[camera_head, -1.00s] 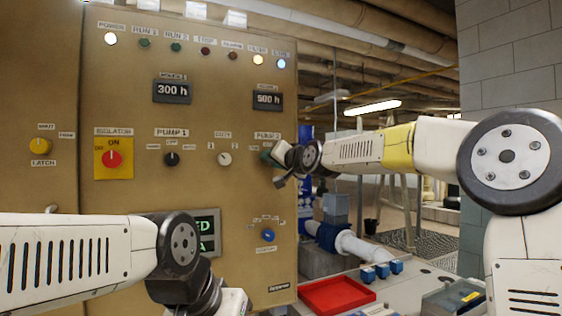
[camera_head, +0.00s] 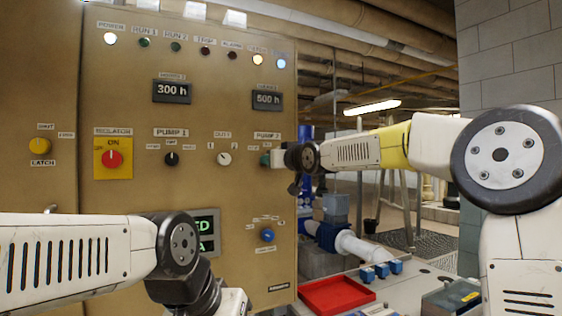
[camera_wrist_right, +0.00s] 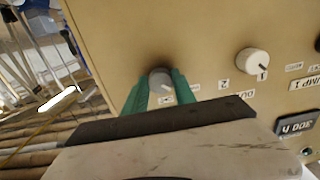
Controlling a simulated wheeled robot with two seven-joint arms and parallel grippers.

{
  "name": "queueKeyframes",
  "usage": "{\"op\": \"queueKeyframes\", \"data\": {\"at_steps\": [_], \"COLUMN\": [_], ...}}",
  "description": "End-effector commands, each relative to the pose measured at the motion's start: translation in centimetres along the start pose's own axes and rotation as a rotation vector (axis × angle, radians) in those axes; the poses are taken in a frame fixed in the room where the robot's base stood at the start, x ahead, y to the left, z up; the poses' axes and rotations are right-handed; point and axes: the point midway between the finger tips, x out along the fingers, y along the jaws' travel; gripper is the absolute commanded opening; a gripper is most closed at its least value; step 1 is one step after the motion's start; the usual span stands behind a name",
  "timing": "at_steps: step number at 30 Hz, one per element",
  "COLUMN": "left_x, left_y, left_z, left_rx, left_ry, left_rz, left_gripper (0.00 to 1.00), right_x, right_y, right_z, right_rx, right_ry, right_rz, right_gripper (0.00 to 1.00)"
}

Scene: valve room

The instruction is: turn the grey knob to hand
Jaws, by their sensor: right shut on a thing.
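The grey knob (camera_wrist_right: 160,79) is on the tan panel (camera_head: 120,75), between the two green fingers of my right gripper (camera_wrist_right: 158,88) in the right wrist view. The fingers touch its sides and are shut on it. Its pointer cannot be made out. In the head view my right gripper (camera_head: 267,159) is at the panel's right side, just below the PUMP 2 label (camera_head: 267,135), and hides the knob. My left arm comes in at the lower left; its fingers are outside the picture.
A white selector knob (camera_head: 224,159) sits left of the gripped knob, with a black PUMP 1 knob (camera_head: 171,159) and red isolator knob (camera_head: 113,159) farther left. A blue knob (camera_head: 267,235) is below. A red tray (camera_head: 336,295) lies on the bench at lower right.

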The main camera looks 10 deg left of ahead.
Motion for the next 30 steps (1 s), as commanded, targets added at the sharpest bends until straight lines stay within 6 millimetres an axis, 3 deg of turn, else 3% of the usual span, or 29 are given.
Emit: {"op": "queueKeyframes", "data": {"at_steps": [13,14,17,30], "left_x": [0.0,0.0,0.0,0.0], "left_y": [0.0,0.0,0.0,0.0], "left_z": [0.0,0.0,0.0,0.0], "left_rx": [0.0,0.0,0.0,0.0], "left_ry": [0.0,0.0,0.0,0.0], "left_rz": [0.0,0.0,0.0,0.0], "left_gripper": [0.0,0.0,0.0,0.0], "right_x": [-0.01,-0.01,-0.01,-0.42], "right_y": [0.03,0.02,0.02,0.16], "right_z": [-0.04,-0.04,-0.04,-0.01], "right_rx": [-0.014,-0.014,-0.013,-0.011], "right_ry": [0.001,0.001,0.001,0.0], "right_rz": [0.001,0.001,0.001,0.002], "right_gripper": [0.0,0.34,0.54,0.54]}}
